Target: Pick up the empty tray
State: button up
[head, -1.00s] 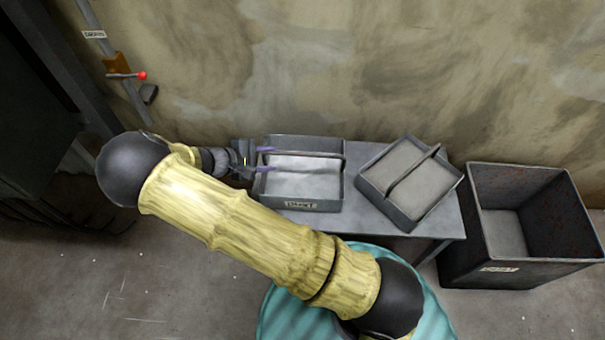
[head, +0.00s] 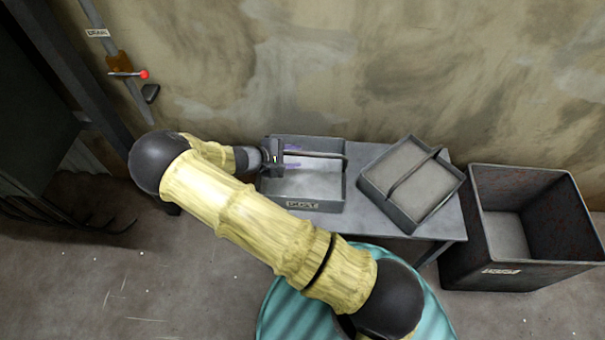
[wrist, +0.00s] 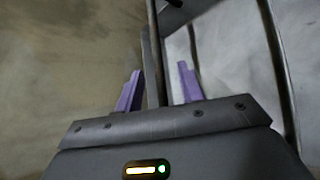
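Two grey metal trays with bar handles stand on a small table. The left tray (head: 318,206) has a label on its front wall and a pale, flat inside. The right tray (head: 408,220) sits turned at an angle and also looks pale and flat inside. The gripper body hides part of the handle.
The table (head: 448,212) stands against a stained wall (head: 400,70). A deep dark bin (head: 525,279) with a label stands right of it. A lever with a red knob (head: 143,74) is on the wall at the upper left. Open floor lies at the front left.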

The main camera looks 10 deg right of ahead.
aim_at(304, 155)
jog(key=x, duration=0.5)
jog(key=shift+d, duration=0.2)
jog(key=shift+w, duration=0.1)
jog(key=shift+a, duration=0.1)
jog(key=shift+c, duration=1.4)
grip_shut()
